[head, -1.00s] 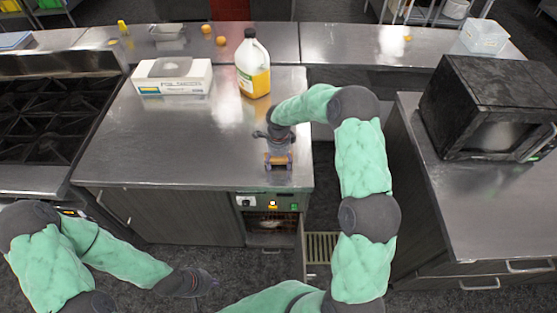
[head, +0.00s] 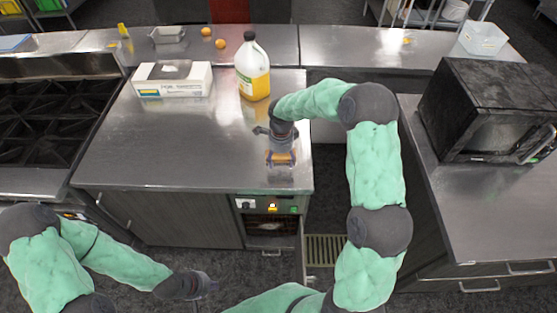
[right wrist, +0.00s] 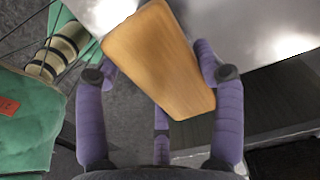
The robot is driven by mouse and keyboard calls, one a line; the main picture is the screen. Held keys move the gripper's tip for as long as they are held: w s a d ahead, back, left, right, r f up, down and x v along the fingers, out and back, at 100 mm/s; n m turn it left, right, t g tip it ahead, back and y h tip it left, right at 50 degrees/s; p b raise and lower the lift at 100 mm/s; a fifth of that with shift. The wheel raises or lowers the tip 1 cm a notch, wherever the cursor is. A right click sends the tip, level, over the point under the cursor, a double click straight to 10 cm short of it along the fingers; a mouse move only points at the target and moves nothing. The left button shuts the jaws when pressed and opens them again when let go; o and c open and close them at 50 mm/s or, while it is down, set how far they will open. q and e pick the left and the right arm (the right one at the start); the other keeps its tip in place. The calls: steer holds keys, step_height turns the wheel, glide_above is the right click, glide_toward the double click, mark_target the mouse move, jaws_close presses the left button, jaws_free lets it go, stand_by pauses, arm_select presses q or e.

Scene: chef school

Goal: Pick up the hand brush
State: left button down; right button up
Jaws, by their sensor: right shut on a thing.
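The hand brush shows as a flat, tan wooden block in the right wrist view (right wrist: 160,62). It lies slantwise between the purple fingers of my right gripper (right wrist: 160,85), which is shut on it. Its bristles are hidden. In the head view my right gripper (head: 281,150) is over the front right part of the steel counter (head: 170,145), with a small tan patch of the brush (head: 281,158) showing between its fingers. My left gripper (head: 207,287) is low in front of the counter, away from the brush; its jaw opening is unclear.
A jug of yellow liquid (head: 252,70) and a glove box (head: 172,80) stand behind on the counter. A black stove (head: 50,120) is at left, a microwave (head: 485,110) at right. A slatted surface (head: 325,250) lies low in the gap between counters.

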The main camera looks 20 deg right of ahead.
steer(key=s+r, duration=0.7)
steer(key=s, duration=0.5)
steer(key=shift+d+r, duration=0.4)
steer(key=shift+d, duration=0.05)
